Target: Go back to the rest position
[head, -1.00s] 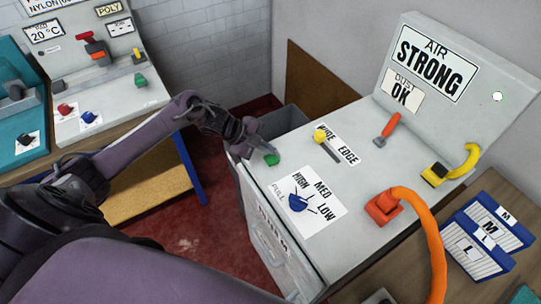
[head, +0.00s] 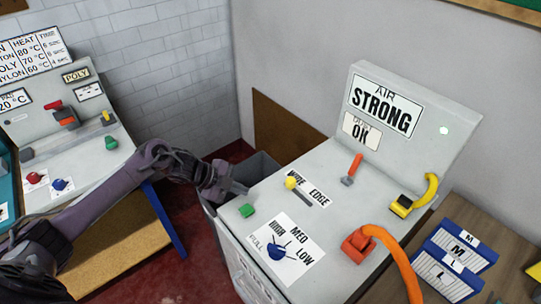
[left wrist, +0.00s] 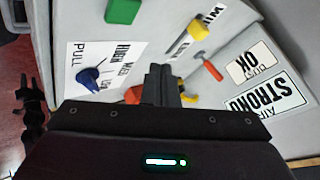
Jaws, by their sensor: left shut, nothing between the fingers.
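My left gripper (head: 238,188) reaches in from the left in the head view. Its fingers are shut and empty, above the grey console (head: 325,225) near its far left edge. It appears just behind and apart from the green button (head: 247,210). In the left wrist view the shut fingers (left wrist: 160,80) point over the console, with the green button (left wrist: 122,11) at the top and the blue knob (left wrist: 90,76) at the left.
The console carries a yellow-knobbed slider (head: 291,183), red lever (head: 352,168), orange hose (head: 395,260) and "AIR STRONG" sign (head: 382,105). Another panel (head: 75,150) stands at left. Blue M/L racks (head: 455,260) lie at right.

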